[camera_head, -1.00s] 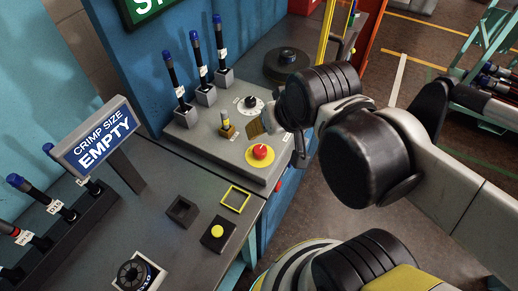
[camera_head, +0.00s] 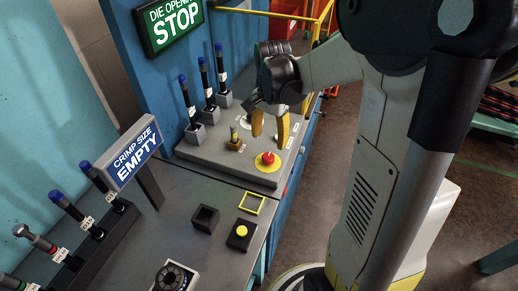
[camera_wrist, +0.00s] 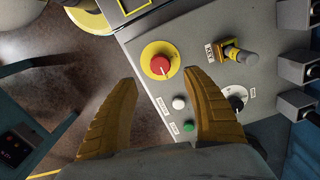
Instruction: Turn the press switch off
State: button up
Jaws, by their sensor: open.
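The press control panel (camera_head: 222,160) is a grey sloped box on the bench. It carries a red mushroom button (camera_head: 267,157) on a yellow disc, also in the wrist view (camera_wrist: 160,65). The wrist view also shows a black rotary knob (camera_wrist: 237,98), a white button (camera_wrist: 179,102) and a green button (camera_wrist: 188,126).
Several blue-capped tools (camera_head: 204,75) stand upright in holders along the panel's back edge. A "CRIMP SIZE EMPTY" sign (camera_head: 133,154) stands front left. A yellow-button box (camera_head: 241,236) and a dark square tray (camera_head: 205,218) sit on the bench. A green "STOP" sign (camera_head: 173,25) hangs behind.

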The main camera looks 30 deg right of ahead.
aim_at(269, 156)
notch_tip(269, 156, down, 9)
jog(key=b, duration=0.2)
jog(key=shift+r+b, duration=0.1)
jog(key=shift+b, duration=0.3)
jog(key=c, duration=1.2)
